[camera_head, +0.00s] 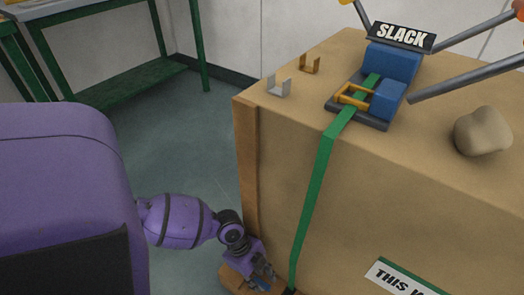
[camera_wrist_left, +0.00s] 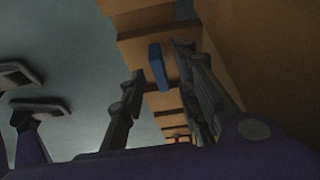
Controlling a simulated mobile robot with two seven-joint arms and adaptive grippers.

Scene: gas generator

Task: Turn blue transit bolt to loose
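The blue transit bolt (camera_wrist_left: 158,66) shows in the left wrist view as a flat blue handle on the wooden base of the crate. In the head view a small blue part (camera_head: 262,285) shows low at the crate's bottom corner, mostly hidden by my gripper. My left gripper (camera_head: 266,274) reaches down beside the crate there. In the left wrist view its two fingers (camera_wrist_left: 158,70) are apart, one on each side of the blue handle, with a visible gap, at least on the left. Contact on the right is unclear. My right gripper is not in view.
The large brown crate (camera_head: 390,190) carries a green strap (camera_head: 313,190), a strap buckle with blue blocks (camera_head: 388,85), a "SLACK" sign (camera_head: 402,37), small brackets (camera_head: 278,86) and a stone-like lump (camera_head: 482,131). A green-framed bench (camera_head: 115,88) stands behind. Floor left of the crate is clear.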

